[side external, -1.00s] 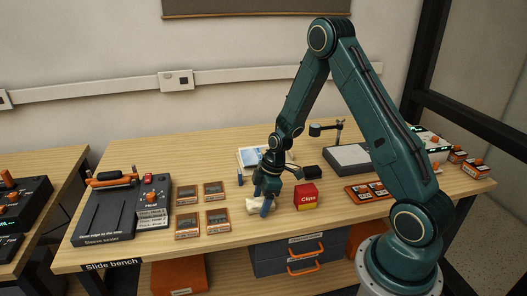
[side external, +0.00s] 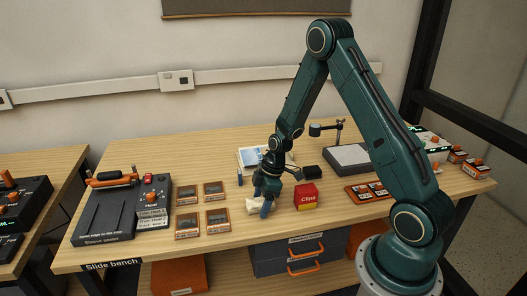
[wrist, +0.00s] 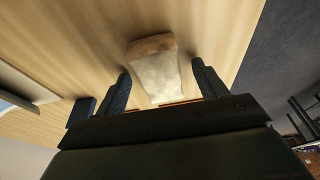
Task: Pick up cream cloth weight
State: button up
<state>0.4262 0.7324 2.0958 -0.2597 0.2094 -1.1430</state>
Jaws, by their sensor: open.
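The cream cloth weight (side external: 253,206) lies on the wooden bench near its front edge, partly hidden by my gripper in the side view. In the wrist view the weight (wrist: 157,66) is a pale, lumpy bag between the two blue fingers. My gripper (side external: 264,206) points down over it with its fingers low beside it. In the wrist view my gripper (wrist: 162,84) is open, with a finger on each side of the weight. Whether the fingertips touch the bench is unclear.
A red and yellow Clips box (side external: 306,197) stands just right of my gripper. Several framed slides (side external: 217,221) lie to the left, beside the sleeve sealer (side external: 105,222).

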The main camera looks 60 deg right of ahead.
aim_at(261, 201)
jog(key=c, duration=1.3)
jog(key=shift+r, duration=0.2)
jog(key=shift+c, duration=0.2)
notch_tip(261, 201, up, 20)
jog(key=shift+r, duration=0.1)
